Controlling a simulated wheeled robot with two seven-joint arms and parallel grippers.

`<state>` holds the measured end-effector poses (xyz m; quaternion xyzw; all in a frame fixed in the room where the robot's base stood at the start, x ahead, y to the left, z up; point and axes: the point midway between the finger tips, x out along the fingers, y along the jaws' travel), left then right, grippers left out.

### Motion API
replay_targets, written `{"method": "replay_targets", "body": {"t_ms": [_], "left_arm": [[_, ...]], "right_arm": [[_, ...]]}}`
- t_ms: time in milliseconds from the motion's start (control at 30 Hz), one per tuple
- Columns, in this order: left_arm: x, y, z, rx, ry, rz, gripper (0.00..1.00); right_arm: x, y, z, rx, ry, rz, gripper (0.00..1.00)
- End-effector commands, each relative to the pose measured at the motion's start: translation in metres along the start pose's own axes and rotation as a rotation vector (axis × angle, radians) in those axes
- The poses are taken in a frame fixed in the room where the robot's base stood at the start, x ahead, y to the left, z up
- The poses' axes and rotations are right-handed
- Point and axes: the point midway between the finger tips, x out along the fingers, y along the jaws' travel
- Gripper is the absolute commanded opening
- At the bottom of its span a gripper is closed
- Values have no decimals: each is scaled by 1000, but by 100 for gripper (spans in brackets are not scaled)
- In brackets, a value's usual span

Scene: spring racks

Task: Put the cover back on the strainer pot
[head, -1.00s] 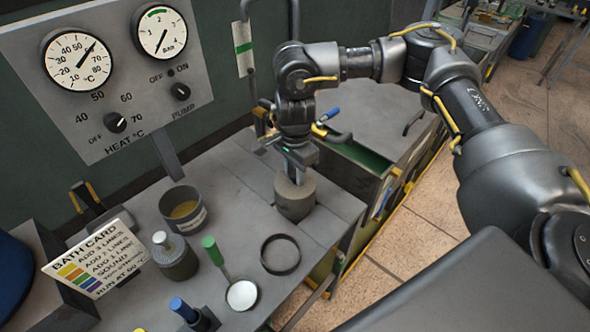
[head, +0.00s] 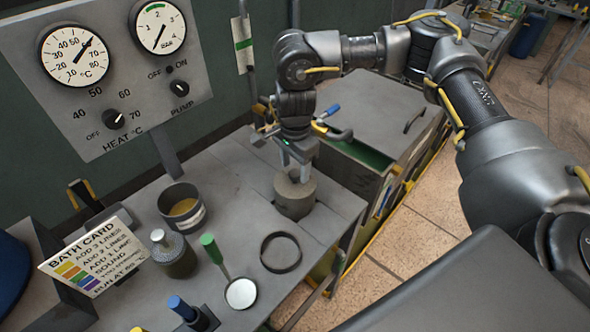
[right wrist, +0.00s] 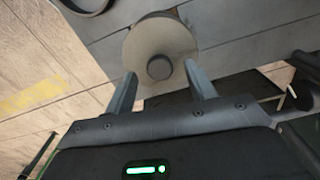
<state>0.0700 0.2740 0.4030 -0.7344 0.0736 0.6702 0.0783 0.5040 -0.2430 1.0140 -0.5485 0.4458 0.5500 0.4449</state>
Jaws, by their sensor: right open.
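The strainer pot (head: 294,201) is a grey cylinder standing upright on the bench. Its cover (right wrist: 134,47), a round tan disc with a dark central knob (right wrist: 159,67), appears to sit on top of it in the right wrist view. Whether it is fully seated I cannot tell. My right gripper (head: 295,171) points down just above the pot. Its fingers are apart, one on each side of the knob in the right wrist view (right wrist: 161,82), holding nothing. My left gripper is out of view.
A dark ring (head: 264,261) lies on the bench in front of the pot. An open green-lined bin (head: 358,155) is to the right.

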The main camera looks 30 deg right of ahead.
Motion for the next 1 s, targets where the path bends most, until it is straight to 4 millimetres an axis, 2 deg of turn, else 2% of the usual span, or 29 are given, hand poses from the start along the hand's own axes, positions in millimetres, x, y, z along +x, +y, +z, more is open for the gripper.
{"method": "replay_targets", "body": {"t_ms": [200,433,600,1000], "left_arm": [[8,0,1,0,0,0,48],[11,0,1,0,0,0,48],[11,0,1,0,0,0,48],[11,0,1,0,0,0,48]], "right_arm": [[-45,-1,0,0,3,-7,55],[-79,-1,0,0,2,-4,55],[-88,0,0,0,1,-2,55],[-89,0,0,0,1,-1,55]]}}
